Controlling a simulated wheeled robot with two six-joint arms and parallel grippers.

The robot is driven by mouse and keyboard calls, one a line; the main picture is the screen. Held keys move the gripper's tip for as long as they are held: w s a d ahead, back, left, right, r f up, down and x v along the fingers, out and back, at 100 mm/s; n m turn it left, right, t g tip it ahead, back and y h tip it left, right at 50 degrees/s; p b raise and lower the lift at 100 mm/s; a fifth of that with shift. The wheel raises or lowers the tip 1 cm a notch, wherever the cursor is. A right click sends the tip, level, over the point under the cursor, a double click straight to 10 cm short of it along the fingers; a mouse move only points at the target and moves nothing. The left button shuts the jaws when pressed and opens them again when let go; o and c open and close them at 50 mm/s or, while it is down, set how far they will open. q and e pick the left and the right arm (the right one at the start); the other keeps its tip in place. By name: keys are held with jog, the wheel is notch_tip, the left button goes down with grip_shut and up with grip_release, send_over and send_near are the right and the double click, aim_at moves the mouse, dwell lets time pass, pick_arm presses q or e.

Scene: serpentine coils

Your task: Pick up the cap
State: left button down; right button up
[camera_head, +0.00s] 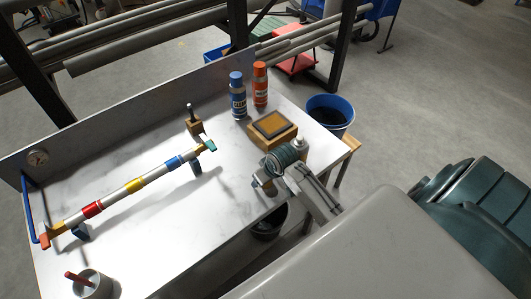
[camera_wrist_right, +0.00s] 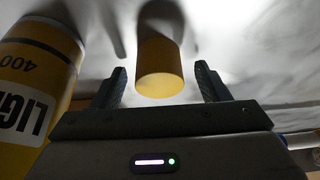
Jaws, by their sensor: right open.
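In the right wrist view a short yellow cylinder that looks like the cap (camera_wrist_right: 159,68) is between the two fingers of my right gripper. The fingers stand apart, with a gap on each side of it. Its near round face points toward the camera, and its far part is in shadow. In the head view my right gripper (camera_head: 264,182) is low over the right end of the white table, near its front edge. I cannot make out the cap there; my arm may hide it. My left gripper is not in view.
A yellow can (camera_wrist_right: 38,75) stands close to the left in the wrist view. On the table are a blue bottle (camera_head: 238,98), an orange bottle (camera_head: 260,86), a wooden box (camera_head: 284,138) and a striped rod (camera_head: 135,185) on supports. A blue bin (camera_head: 345,127) is beyond the right end.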

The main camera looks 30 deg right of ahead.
jog(key=shift+f, duration=0.1)
jog(key=c, duration=1.1)
jog(key=shift+o, duration=0.2)
